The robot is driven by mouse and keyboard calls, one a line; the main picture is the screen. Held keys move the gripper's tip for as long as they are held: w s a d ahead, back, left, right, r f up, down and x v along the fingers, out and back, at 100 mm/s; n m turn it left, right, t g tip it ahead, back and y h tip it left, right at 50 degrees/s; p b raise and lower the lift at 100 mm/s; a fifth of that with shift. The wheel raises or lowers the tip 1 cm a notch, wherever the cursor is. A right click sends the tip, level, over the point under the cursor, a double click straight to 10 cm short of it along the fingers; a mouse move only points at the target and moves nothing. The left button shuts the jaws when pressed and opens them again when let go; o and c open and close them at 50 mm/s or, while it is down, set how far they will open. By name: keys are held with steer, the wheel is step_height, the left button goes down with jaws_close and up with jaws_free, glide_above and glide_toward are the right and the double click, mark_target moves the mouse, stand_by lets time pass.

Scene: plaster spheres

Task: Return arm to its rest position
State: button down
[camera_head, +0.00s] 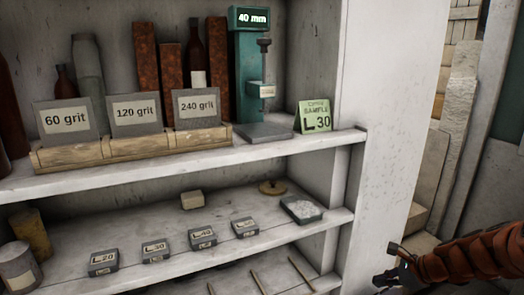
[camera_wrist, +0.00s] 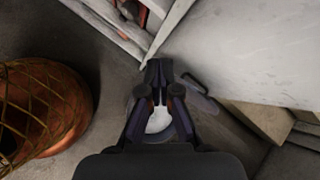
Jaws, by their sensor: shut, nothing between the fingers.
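The upper shelf holds grit blocks (camera_head: 66,118), a green gauge (camera_head: 247,75) and a green sample card (camera_head: 314,117). The lower shelf holds several labelled weights (camera_head: 156,252) and a tray (camera_head: 302,209). Boards (camera_head: 455,150) lean at right. A round netted object (camera_wrist: 75,100) stands left of my gripper.

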steer(key=s+a+r+n+g+p, duration=0.2)
steer(key=s+a+r+n+g, duration=0.1)
steer(key=s+a+r+n, duration=0.5)
steer(key=s+a+r+n+g+p, duration=0.25)
steer(key=s+a+n, duration=0.3)
steer(key=a, duration=0.45)
steer(key=s+r+n+g+h+p, duration=0.1)
steer(key=s+r+n+h, duration=0.2)
steer(key=s, duration=0.7)
steer(key=s+r+n+g+h+p, duration=0.1)
steer(key=s+r+n+h+p, duration=0.1)
steer(key=s+n, duration=0.4)
steer(key=s+r+h, duration=0.1)
steer(key=s, duration=0.4)
steer(key=shift+d+p, duration=0.25)
steer(key=shift+p, duration=0.05)
steer(key=shift+n, duration=0.25)
